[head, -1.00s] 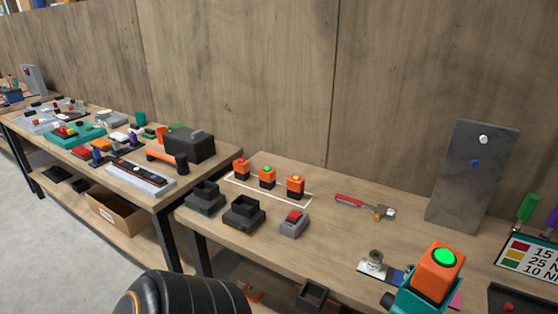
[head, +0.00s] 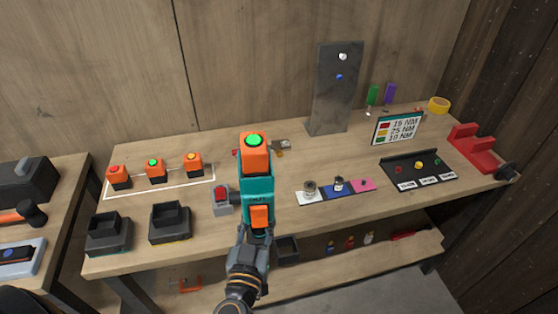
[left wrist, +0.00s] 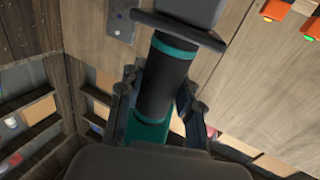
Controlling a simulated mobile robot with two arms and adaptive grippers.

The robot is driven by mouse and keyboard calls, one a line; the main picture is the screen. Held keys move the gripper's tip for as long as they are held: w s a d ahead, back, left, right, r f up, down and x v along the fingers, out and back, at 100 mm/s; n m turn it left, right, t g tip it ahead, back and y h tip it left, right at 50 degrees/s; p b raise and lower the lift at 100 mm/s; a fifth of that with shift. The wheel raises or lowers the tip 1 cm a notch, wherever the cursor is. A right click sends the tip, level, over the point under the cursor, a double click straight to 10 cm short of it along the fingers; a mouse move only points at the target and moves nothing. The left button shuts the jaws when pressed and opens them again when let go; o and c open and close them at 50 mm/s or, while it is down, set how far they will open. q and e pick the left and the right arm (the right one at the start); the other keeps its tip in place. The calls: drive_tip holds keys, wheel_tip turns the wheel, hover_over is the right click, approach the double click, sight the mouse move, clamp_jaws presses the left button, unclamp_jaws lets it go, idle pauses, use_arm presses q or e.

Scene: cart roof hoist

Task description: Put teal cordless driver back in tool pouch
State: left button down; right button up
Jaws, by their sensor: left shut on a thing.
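The teal cordless driver (head: 258,188) is in the middle of the head view, held in the air before the bench. Its orange battery block (head: 255,158) with a green top is uppermost. My left gripper (head: 255,235) is shut on the driver. In the left wrist view the fingers (left wrist: 158,100) lie on both sides of its dark grip (left wrist: 167,75) with teal bands. A dark open-topped holder (head: 287,248) is at the bench's front edge, right of the gripper; I cannot tell whether it is the tool pouch. My right gripper is not in view.
The bench (head: 330,225) holds two black chargers (head: 170,222), several orange batteries (head: 155,168) in a white outline, a grey upright plate (head: 335,90), a torque sign (head: 397,127), a dark bit tray (head: 420,170) and a red stand (head: 475,148). A lower shelf (head: 400,258) holds small items.

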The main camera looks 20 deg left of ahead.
use_arm(q)
drive_tip(key=w+d+r+n+y+p, duration=0.1)
drive_tip(key=w+d+r+y+p, duration=0.1)
drive_tip(key=w+d+r+p, duration=0.2)
drive_tip(key=w+r+p, duration=0.1)
drive_tip(key=w+r, duration=0.1)
drive_tip(key=w, duration=0.1)
drive_tip(key=shift+w+d+r+n+g, duration=0.2)
drive_tip(key=shift+r+n+g, duration=0.1)
drive_tip(key=shift+r, duration=0.1)
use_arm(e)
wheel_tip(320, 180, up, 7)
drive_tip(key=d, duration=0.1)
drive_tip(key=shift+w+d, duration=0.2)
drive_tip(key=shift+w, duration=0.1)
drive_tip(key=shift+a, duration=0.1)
